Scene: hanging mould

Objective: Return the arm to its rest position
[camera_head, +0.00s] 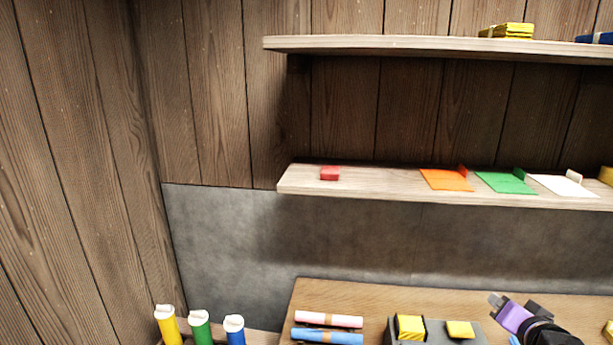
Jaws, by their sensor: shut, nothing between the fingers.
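My gripper (497,300) shows at the lower right, above the wooden bench (365,295). It has a purple body, grey fingers and a black wrist, and it points to the upper left. It is shut with nothing between its fingers. It is to the right of a dark grey holder (435,330) that bears two yellow blocks (410,327). The rest of my arm is mostly out of the frame at the bottom right.
Rolls, pink (328,319) and blue (327,337), lie on the bench. White-capped yellow, green and blue bottles (200,328) stand left. The lower shelf (390,188) holds a red block (330,173) and coloured sheets. An upper shelf (400,44) holds yellow and blue stacks.

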